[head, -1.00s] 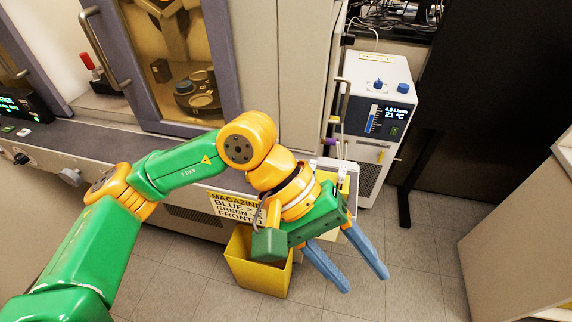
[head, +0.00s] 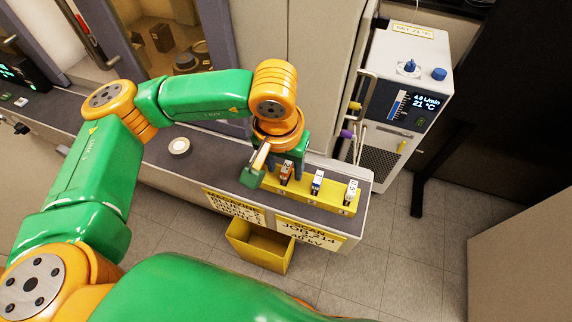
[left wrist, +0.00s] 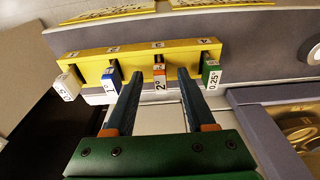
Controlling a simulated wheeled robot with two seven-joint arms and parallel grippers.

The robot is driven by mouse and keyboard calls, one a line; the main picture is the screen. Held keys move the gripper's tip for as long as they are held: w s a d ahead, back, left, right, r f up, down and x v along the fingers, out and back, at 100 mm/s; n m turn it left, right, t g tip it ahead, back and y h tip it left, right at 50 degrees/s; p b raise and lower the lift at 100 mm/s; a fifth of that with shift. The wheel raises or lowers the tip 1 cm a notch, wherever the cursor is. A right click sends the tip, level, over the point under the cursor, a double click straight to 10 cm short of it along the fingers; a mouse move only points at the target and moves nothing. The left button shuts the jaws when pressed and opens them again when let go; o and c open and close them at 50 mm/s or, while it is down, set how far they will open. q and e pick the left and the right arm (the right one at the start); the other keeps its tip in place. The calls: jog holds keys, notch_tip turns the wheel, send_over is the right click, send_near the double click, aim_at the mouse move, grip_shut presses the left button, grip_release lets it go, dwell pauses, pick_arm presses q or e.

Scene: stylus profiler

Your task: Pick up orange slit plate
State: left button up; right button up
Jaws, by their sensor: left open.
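The orange slit plate (head: 286,174) stands in a yellow rack (head: 333,204) on the grey ledge. In the left wrist view the orange plate (left wrist: 159,80) carries a white "2°" label. My left gripper (head: 285,166) is open over the rack. In the left wrist view the fingers of the left gripper (left wrist: 158,78) lie one on each side of the orange plate, with gaps; I cannot tell their exact depth. A blue plate (left wrist: 111,78) and a green plate (left wrist: 211,73) labelled "0.25°" stand on either side of it. My right gripper is not in view.
A white plate (head: 351,192) stands at the rack's end. A yellow bin (head: 262,250) hangs below the ledge by two labels. A small round white object (head: 179,146) lies on the ledge. A white-and-blue cooling unit (head: 395,110) stands at the right.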

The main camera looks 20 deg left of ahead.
pick_arm(q)
jog(key=shift+w+f, duration=0.25)
jog(key=shift+f, duration=0.3)
jog(key=shift+w+f, duration=0.3)
jog(key=shift+w, duration=0.1)
jog(key=shift+s+r, duration=0.1)
jog(key=shift+s, duration=0.1)
grip_shut()
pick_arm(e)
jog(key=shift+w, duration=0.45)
pick_arm(q)
jog(key=shift+w, duration=0.1)
